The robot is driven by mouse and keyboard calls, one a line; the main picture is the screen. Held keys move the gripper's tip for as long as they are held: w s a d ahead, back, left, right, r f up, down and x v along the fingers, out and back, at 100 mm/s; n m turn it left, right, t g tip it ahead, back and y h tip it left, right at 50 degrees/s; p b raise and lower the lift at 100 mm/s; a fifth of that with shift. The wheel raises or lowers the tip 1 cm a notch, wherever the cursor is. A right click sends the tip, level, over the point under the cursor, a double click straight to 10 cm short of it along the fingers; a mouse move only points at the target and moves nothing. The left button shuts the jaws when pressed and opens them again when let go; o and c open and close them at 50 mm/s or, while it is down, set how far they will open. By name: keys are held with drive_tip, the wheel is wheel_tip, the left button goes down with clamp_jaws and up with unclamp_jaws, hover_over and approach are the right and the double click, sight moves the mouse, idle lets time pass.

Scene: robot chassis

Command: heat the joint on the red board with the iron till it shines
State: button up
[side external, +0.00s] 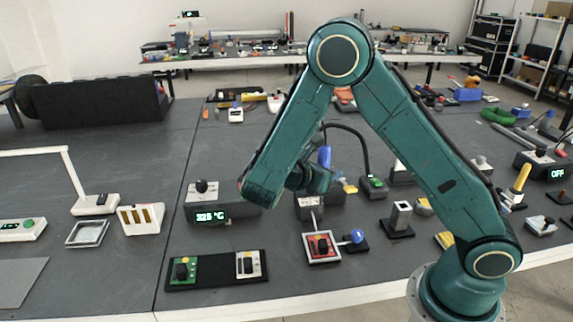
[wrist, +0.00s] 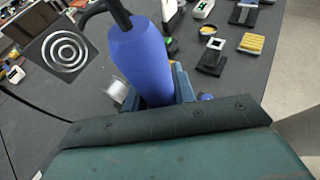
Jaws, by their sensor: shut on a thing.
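My gripper (side external: 316,180) is shut on the iron's blue handle (side external: 325,156), left of the arm's elbow. In the wrist view the blue handle (wrist: 143,62) stands between the jaws, with a dark cable at its upper end. The red board (side external: 312,245) sits in a pale frame at the front, below my gripper in the picture. A black part is on it, and a thin grey rod reaches down toward it from behind. I cannot tell whether that rod is the iron's tip, or whether it touches. The joint is too small to judge for shine.
A station with a lit temperature display (side external: 211,217) stands left of my gripper. A blue-knobbed block (side external: 357,238) is right beside the red board. A black tray (side external: 215,272) with a green and a pale board lies front left. A grey post (side external: 401,217) stands to the right.

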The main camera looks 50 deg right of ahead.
drive_tip(key=shift+f, duration=0.15)
wheel_tip(320, 180, down, 8)
idle(0.9)
drive_tip(key=shift+f, duration=0.25)
idle(1.3)
drive_tip(key=shift+r, duration=0.15)
idle(1.2)
drive_tip(key=shift+r, duration=3.65)
drive_tip(key=shift+w, duration=0.1)
